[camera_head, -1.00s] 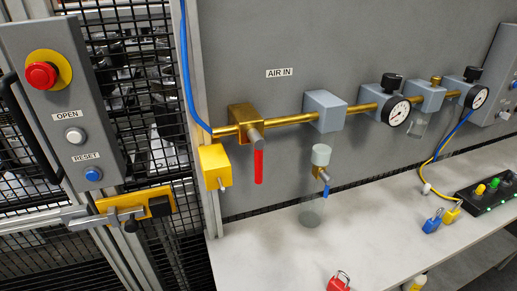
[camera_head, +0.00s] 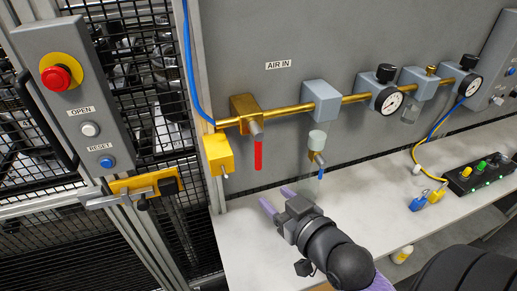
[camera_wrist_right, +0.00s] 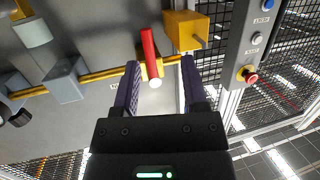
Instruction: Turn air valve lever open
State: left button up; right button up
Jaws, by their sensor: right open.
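The air valve lever (camera_head: 258,154) is red and hangs straight down from the brass valve (camera_head: 246,113) on the grey panel, left of the "AIR IN" label. My right gripper (camera_head: 277,199) is open and empty, below and slightly right of the lever, apart from it. In the right wrist view, which is upside down, the red lever (camera_wrist_right: 149,48) shows beyond the space between the two purple fingers of my right gripper (camera_wrist_right: 159,68). My left gripper is in neither view now.
A yellow block (camera_head: 217,154) sits just left of the lever. Right along the brass pipe are a grey block (camera_head: 321,101), a clear bowl unit and gauges (camera_head: 389,99). The bench (camera_head: 245,235) below holds padlocks (camera_head: 437,194) and a button box (camera_head: 483,174).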

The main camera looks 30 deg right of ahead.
aim_at(260, 154)
jog(key=w+r, duration=0.1)
jog(key=w, duration=0.2)
jog(key=w+d+r+t, duration=0.1)
jog(key=w, duration=0.2)
jog(key=w+d+r+t, duration=0.1)
jog(key=w, duration=0.3)
jog(key=shift+w+d+r+h, duration=0.1)
jog(key=shift+r+h, duration=0.05)
jog(key=shift+h, duration=0.15)
jog(key=shift+c, duration=0.3)
grip_shut()
dwell(0.7)
